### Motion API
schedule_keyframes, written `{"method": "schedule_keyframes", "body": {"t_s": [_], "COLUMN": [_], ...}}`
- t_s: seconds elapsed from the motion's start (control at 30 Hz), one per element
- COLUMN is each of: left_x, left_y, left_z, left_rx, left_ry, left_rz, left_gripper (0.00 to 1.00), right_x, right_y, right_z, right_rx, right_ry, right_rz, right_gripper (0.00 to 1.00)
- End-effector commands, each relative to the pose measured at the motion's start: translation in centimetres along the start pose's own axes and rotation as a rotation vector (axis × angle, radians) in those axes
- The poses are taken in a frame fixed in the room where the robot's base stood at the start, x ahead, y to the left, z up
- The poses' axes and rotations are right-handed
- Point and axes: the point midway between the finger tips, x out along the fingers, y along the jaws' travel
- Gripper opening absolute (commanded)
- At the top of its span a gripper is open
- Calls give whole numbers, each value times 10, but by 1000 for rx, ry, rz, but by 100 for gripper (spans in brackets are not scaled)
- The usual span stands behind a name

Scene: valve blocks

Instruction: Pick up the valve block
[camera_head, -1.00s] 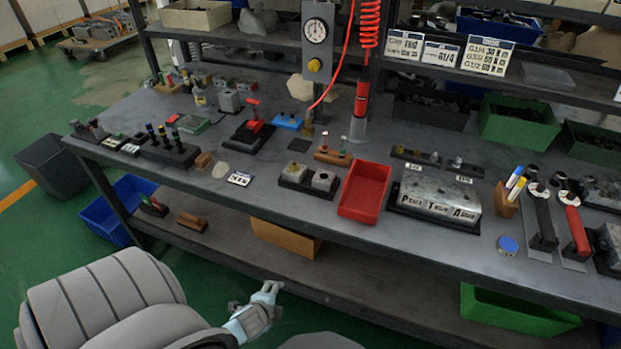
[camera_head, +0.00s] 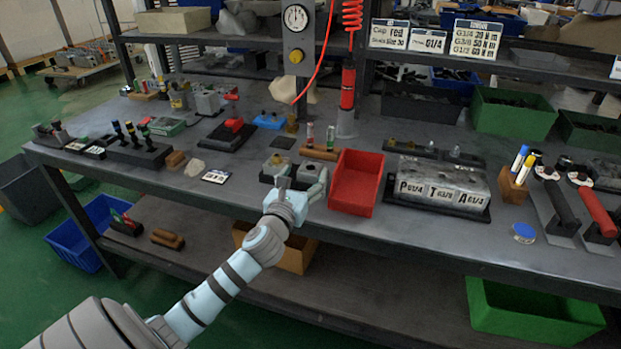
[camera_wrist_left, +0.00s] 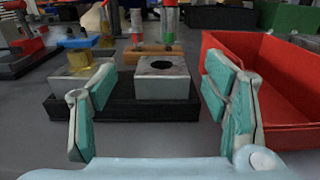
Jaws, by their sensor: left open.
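A grey metal valve block (camera_wrist_left: 163,84) with a dark round hole in its top sits upright on a black base (camera_wrist_left: 130,110). In the head view the block (camera_head: 309,171) is partly hidden by my gripper. A second grey block with a brass-coloured fitting (camera_wrist_left: 82,68) stands on the same base to the left, partly behind a finger. My left gripper (camera_head: 302,182) is open at the near side of the base. In the left wrist view its teal-padded fingers (camera_wrist_left: 159,92) frame the holed block with gaps on both sides. My right gripper is not in view.
A red bin (camera_head: 357,185) stands close to the right of the gripper. A wooden holder (camera_wrist_left: 150,52) with upright parts is just behind the block. A large block marked P, T, A (camera_head: 440,184) lies further right. Bare tabletop is in front.

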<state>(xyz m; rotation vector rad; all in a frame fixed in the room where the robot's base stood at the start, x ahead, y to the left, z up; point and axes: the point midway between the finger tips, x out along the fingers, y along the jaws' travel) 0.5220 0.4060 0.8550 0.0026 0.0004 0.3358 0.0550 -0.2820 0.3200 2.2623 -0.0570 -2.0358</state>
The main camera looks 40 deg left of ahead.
Motion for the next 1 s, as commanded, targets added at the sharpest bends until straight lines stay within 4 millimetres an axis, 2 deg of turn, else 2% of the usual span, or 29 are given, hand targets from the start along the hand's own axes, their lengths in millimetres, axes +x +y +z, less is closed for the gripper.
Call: {"method": "schedule_keyframes", "body": {"t_s": [0.13,0.23,0.47,0.87,1.0], "left_x": [28,44,48,47,47], "left_y": [-2,-2,-2,-2,-2], "left_z": [-9,-7,-5,-6,-5], "left_rx": [-5,-3,-2,-2,-2], "left_ry": [-2,-1,1,1,0], "left_rz": [1,0,-1,-1,-1], "left_gripper": [69,69,69,5,5], "right_x": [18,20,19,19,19], "right_y": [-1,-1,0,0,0], "right_z": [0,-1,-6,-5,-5], "right_rx": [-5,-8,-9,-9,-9], "right_ry": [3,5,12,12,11], "right_rz": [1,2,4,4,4], "right_gripper": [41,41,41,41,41]}}
